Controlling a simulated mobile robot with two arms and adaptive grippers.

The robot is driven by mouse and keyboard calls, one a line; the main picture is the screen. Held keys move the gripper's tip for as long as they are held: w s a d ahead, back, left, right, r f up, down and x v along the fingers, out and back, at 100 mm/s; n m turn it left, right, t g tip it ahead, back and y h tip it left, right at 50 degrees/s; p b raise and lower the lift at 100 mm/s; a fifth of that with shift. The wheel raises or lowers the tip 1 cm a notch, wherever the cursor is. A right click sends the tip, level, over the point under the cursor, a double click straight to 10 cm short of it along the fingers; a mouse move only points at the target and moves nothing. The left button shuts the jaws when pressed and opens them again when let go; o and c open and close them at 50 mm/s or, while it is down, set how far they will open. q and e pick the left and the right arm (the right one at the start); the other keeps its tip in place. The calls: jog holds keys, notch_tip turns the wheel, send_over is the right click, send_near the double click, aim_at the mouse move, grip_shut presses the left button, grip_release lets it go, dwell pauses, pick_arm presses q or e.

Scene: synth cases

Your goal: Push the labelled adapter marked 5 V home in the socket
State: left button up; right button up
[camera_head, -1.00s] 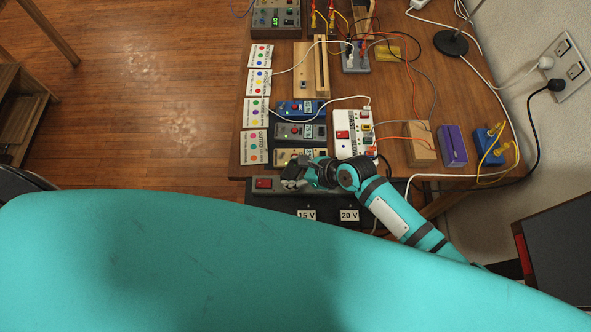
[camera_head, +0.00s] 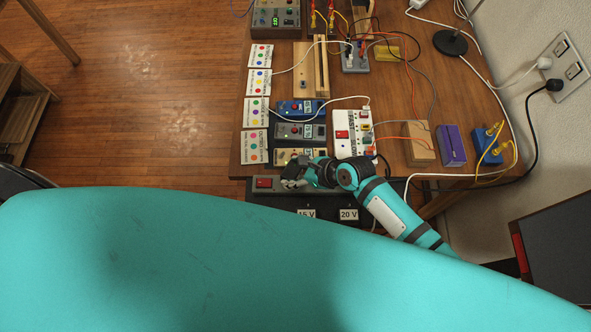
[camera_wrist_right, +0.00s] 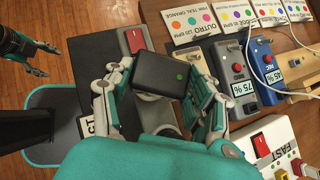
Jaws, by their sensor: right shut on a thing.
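In the right wrist view, my right gripper (camera_wrist_right: 160,98) is shut on a black box-shaped adapter (camera_wrist_right: 172,72) with a green dot on its face. No 5 V marking can be read on it. The adapter is over a dark grey power strip (camera_wrist_right: 110,62) with a red switch; its underside and the socket below are hidden, so I cannot tell whether it is seated. In the head view, the right gripper (camera_head: 300,178) is over the strip (camera_head: 330,189) at the table's front edge. My left gripper (camera_wrist_right: 42,62) is open and empty at the upper left of the wrist view.
Labels reading 15 V (camera_head: 306,214) and 20 V (camera_head: 349,214) show in front of the strip.

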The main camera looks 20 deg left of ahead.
jog(key=shift+p, duration=0.45)
jog(key=shift+f+b, duration=0.75)
jog(key=shift+f, duration=0.4)
jog(key=o, duration=1.3)
jog(key=shift+d, duration=0.1)
jog(key=v, duration=1.2)
